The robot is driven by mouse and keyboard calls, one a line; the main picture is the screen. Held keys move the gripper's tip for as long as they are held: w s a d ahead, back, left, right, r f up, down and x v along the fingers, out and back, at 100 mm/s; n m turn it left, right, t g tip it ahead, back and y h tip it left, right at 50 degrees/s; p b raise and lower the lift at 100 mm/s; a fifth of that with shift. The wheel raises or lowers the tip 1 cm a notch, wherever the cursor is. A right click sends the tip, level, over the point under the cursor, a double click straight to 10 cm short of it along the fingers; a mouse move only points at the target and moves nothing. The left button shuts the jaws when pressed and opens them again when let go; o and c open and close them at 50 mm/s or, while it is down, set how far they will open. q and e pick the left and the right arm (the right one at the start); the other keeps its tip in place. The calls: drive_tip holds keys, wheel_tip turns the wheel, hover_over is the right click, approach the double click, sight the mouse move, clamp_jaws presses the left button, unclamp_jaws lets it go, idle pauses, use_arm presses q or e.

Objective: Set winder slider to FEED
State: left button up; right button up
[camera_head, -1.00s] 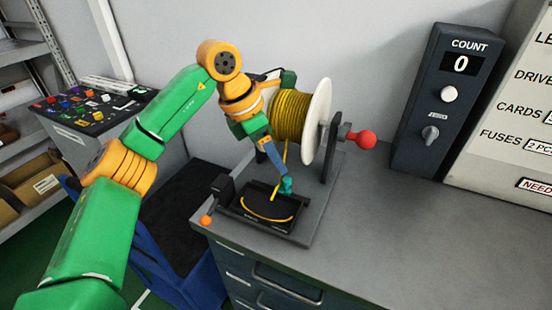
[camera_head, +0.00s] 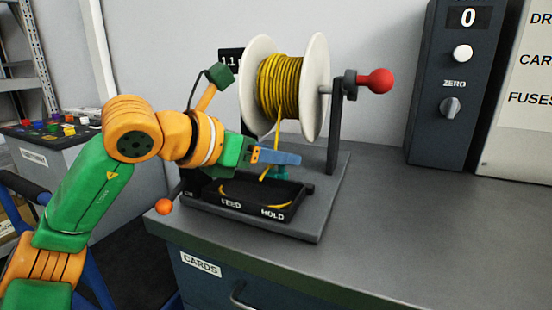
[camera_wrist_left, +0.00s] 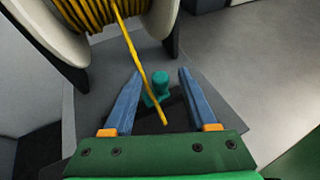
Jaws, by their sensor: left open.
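The winder holds a spool of yellow cord (camera_head: 282,88) between white flanges, above a black tray (camera_head: 212,203) lettered FEED at left and HOLD at right. The teal slider knob (camera_head: 283,174) stands toward the tray's right, HOLD side, partly hidden by my gripper. My left gripper (camera_head: 292,158) is open, its blue fingers reaching in from the left just above the knob. In the left wrist view the teal knob (camera_wrist_left: 160,82) shows between the spread fingers, and the yellow cord (camera_wrist_left: 139,58) crosses in front of it. I cannot tell whether a finger touches it. My right gripper is out of view.
A red ball handle (camera_head: 376,81) sticks out right of the spool, and an orange ball (camera_head: 164,207) sits left of the tray. A dark counter box (camera_head: 438,130) reading 0 stands at right. The bench top (camera_head: 430,225) right of the winder is clear.

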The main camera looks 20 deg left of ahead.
use_arm(q)
drive_tip(key=shift+w+d+f, duration=0.1)
drive_tip(key=shift+w+f, duration=0.05)
drive_tip(key=shift+w, duration=0.05)
clamp_jaws()
idle(1.3)
